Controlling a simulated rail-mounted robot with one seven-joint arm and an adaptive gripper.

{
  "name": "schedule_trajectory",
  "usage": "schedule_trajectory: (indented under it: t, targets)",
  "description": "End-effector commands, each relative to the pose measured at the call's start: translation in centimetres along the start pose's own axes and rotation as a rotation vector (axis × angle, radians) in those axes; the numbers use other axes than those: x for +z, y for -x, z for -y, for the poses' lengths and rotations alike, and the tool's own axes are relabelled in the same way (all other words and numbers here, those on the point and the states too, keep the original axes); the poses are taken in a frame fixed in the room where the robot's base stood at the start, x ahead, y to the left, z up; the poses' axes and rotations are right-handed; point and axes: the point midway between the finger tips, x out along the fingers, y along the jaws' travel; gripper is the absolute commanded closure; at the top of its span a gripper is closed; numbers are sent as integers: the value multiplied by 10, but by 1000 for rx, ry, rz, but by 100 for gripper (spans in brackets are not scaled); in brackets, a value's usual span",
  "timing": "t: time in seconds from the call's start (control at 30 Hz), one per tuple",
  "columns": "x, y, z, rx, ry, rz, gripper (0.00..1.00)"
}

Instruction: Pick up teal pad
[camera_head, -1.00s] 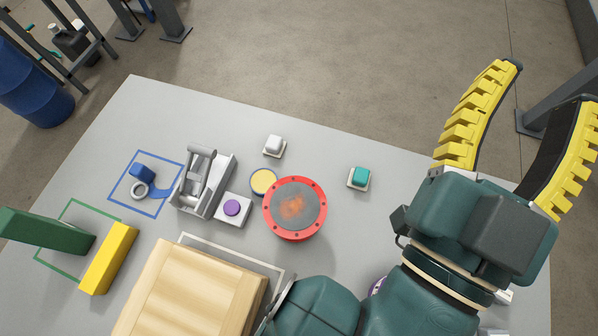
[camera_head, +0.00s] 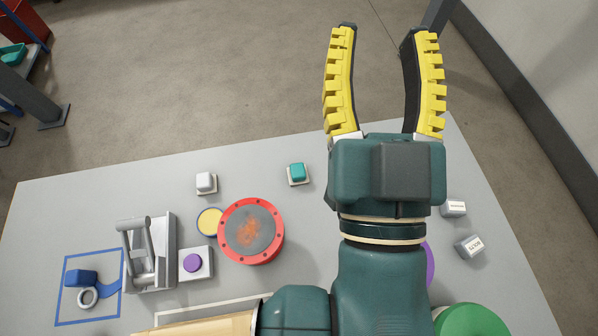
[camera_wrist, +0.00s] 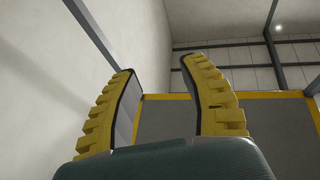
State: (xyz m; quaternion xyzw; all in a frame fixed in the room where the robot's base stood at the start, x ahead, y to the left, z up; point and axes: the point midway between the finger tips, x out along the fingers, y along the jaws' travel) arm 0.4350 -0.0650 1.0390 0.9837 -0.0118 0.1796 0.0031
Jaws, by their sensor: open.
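The teal pad (camera_head: 297,172) sits on a small pale square base on the grey table, near its far edge, in the head view. My gripper (camera_head: 380,30) is open and empty, with its yellow ribbed fingers spread apart. In the head view it shows up and to the right of the teal pad, its fingertips over the floor beyond the table. In the wrist view my gripper (camera_wrist: 158,72) points at a wall and the upper part of the room. The teal pad is not in the wrist view.
A white pad (camera_head: 206,182), a yellow disc (camera_head: 210,221), a red-rimmed flange (camera_head: 280,235) and a purple button (camera_head: 193,263) stand left of the teal pad. A grey clamp fixture (camera_head: 160,250) is further left. Two labelled blocks (camera_head: 454,208) lie right of my arm.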

Motion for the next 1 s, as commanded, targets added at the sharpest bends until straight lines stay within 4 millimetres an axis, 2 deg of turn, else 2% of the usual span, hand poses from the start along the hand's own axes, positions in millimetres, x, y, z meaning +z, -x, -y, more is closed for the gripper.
schedule_trajectory:
  t: [0.33,0.5,0.77,0.83,0.87,0.93,0.97,1.0]
  targets:
    - [0,0,0,0,0,0,56]
    - [0,0,0,0,0,0,24]
    - [0,0,0,0,1,0,24]
    - [6,0,0,0,7,26,24]
    - [13,0,0,-1,11,54,24]
    - [53,-12,1,-4,19,177,24]
    - [75,-18,2,-6,22,243,24]
    - [110,-26,2,-10,27,345,24]
